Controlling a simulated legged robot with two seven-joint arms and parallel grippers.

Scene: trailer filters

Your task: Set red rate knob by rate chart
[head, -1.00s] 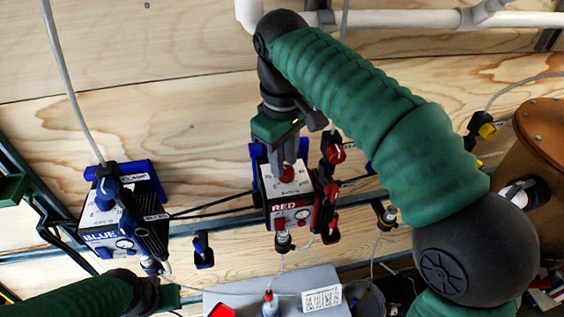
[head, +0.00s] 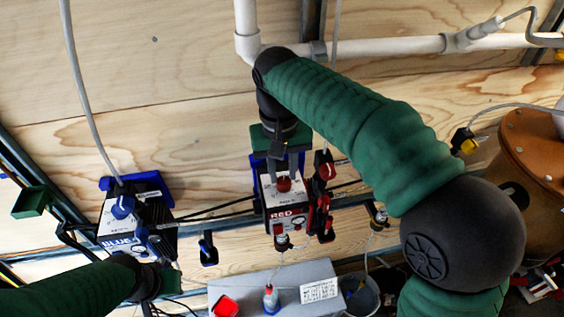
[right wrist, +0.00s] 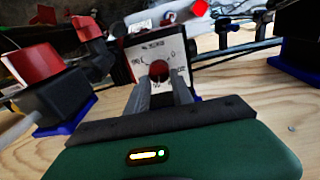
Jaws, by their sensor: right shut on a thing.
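The red pump box (head: 285,213), lettered RED, hangs on the rail at mid-view. Its red knob (head: 284,184) sits on the white dial face and also shows in the right wrist view (right wrist: 159,69). My right gripper (head: 285,176) points down at the dial, its two fingers on either side of the knob, shut on it. The fingers hide part of the dial scale. A white printed card (head: 319,290) lies on the grey box; its text is too small to read, so I cannot tell whether it is the rate chart. My left gripper (head: 170,282) is low left, its fingers unclear.
A blue pump box (head: 122,232) with a blue knob (head: 123,207) hangs to the left. Red clamps and valves (head: 324,200) crowd the red box's right side. The grey box (head: 290,275) below carries a small bottle (head: 270,299). A brown drum (head: 535,165) stands at right.

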